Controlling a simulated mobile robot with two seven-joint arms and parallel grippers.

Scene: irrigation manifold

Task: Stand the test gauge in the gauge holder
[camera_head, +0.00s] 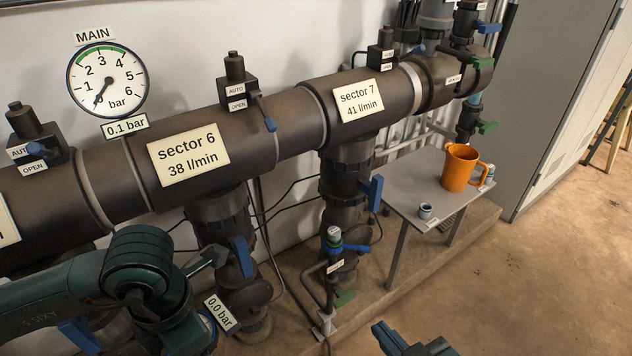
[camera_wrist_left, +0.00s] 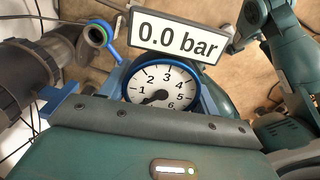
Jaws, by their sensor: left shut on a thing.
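The test gauge is a round dial with a blue rim and a "0.0 bar" label. In the left wrist view the gauge (camera_wrist_left: 160,84) sits at my left gripper (camera_wrist_left: 150,103), which is shut on it; the fingertips are mostly hidden. In the head view the gauge's label (camera_head: 218,312) shows beside my left arm, which hides most of the dial. A small dark cup with a pale rim, which looks like the gauge holder (camera_head: 425,211), stands on the grey side table. My right gripper (camera_head: 412,345) is at the bottom edge, its fingers apart and empty.
An orange jug (camera_head: 460,168) stands behind the small cup on the side table (camera_head: 403,190). A thin pipe with a blue-handled tap (camera_head: 335,242) rises between my left arm and the table. Large dark pipes (camera_head: 270,125) run along the wall. The brown floor at right is clear.

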